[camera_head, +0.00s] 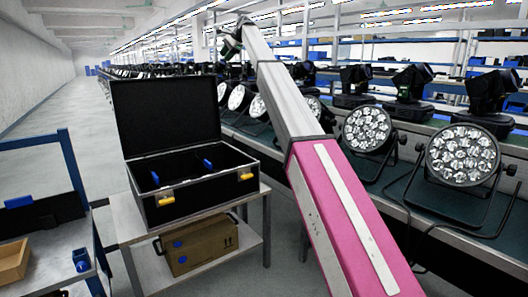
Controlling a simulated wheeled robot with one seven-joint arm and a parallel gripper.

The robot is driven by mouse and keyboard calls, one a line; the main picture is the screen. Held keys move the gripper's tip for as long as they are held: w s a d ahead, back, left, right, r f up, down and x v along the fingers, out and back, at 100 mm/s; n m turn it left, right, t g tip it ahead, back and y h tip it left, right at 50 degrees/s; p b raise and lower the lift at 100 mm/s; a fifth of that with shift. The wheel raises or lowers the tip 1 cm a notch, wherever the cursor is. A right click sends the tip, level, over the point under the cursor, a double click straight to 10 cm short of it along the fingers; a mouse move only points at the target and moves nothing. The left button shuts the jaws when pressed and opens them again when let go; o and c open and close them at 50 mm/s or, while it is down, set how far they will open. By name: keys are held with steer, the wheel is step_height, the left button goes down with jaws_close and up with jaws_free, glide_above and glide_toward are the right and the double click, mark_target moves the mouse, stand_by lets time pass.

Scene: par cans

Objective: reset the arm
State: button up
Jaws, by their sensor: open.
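My arm crosses the picture from the bottom right, pink and then silver, up to the top centre. At its far end a small dark green and black part, my gripper (230,47), shows above the row of lamps. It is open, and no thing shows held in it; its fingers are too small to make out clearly. It is high up and apart from the black case (195,197) below. My arm hides part of the lamp row behind it.
The open case stands on a grey two-tier table (262,192), with a cardboard box (200,247) on the lower shelf. Par cans (462,155) line a long bench at right. A blue-framed bench (62,262) stands at left. Grey floor lies between.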

steer(key=s+d+f+n+h, duration=0.1)
steer(key=s+d+f, duration=0.6)
steer(key=f, duration=1)
steer(key=s+d+f+n+h, duration=0.1)
steer(key=s+d+f, duration=0.55)
steer(key=f, duration=0.95)
steer(key=s+d+f+n+h, duration=0.2)
steer(key=s+d+f, duration=0.5)
steer(key=f, duration=1)
steer(key=s+d+f+n+h, duration=0.1)
steer(key=s+d+f, duration=0.4)
steer(key=s+f, duration=0.3)
steer(key=s+d+f+n+g+h, duration=0.1)
steer(key=s+d+f, duration=0.5)
steer(key=s, duration=1.1)
steer(key=s+d+f+n+g+h, duration=0.1)
steer(key=s+d+f+n, duration=0.2)
steer(key=s+d+f, duration=0.3)
steer(key=s+f, duration=0.5)
steer(key=s, duration=0.2)
steer(key=shift+d+f, duration=0.25)
